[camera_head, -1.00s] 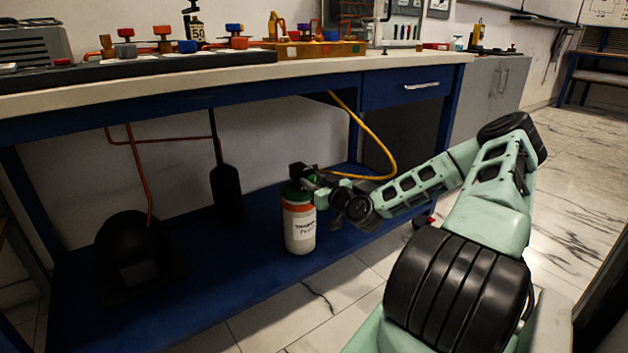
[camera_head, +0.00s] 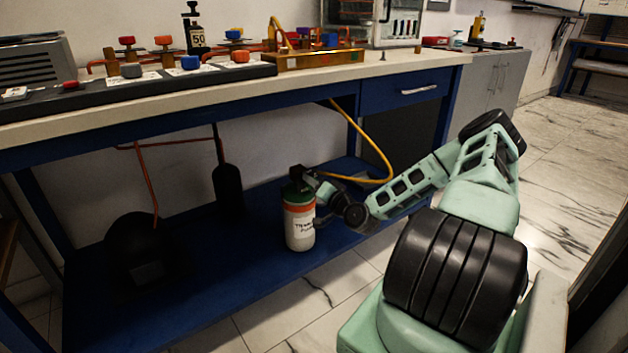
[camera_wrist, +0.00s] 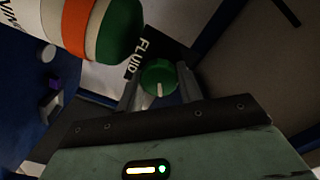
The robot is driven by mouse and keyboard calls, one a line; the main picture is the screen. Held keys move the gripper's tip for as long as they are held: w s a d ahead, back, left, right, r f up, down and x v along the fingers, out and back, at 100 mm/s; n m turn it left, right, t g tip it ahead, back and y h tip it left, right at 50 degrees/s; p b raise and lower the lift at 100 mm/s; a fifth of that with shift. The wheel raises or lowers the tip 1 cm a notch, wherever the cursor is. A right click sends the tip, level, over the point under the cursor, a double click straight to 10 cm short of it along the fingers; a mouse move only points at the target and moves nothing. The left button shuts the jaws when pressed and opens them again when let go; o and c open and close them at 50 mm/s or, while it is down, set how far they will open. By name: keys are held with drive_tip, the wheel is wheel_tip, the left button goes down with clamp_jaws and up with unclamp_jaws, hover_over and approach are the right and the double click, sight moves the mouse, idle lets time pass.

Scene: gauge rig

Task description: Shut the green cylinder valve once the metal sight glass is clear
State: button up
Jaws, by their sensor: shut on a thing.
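A white cylinder (camera_head: 299,232) with an orange band and green top stands on the low blue shelf; it also shows at the upper left of the wrist view (camera_wrist: 75,22). The green cylinder valve (camera_wrist: 159,76) is a round knob with a white mark, beside a "FLUID" label. My gripper (camera_wrist: 158,88) has one finger on each side of this knob and is shut on it. I cannot pick out the metal sight glass for certain.
The bench top (camera_head: 150,92) overhangs the shelf (camera_head: 225,270). A yellow hose (camera_head: 378,150) hangs beside my arm. A dark round tank (camera_head: 135,250) and a black bottle (camera_head: 227,185) stand left on the shelf. A brass manifold (camera_head: 320,60) sits on the bench.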

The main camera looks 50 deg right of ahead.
drive_tip(key=m+p, duration=0.1)
drive_tip(key=m, duration=0.5)
drive_tip(key=shift+f+p, duration=0.15)
drive_tip(key=shift+p, duration=0.2)
drive_tip(key=shift+m, duration=0.3)
drive_tip(key=o, duration=1)
drive_tip(key=p+v, duration=0.3)
drive_tip(key=v, duration=1.4)
drive_tip(key=shift+s, duration=0.25)
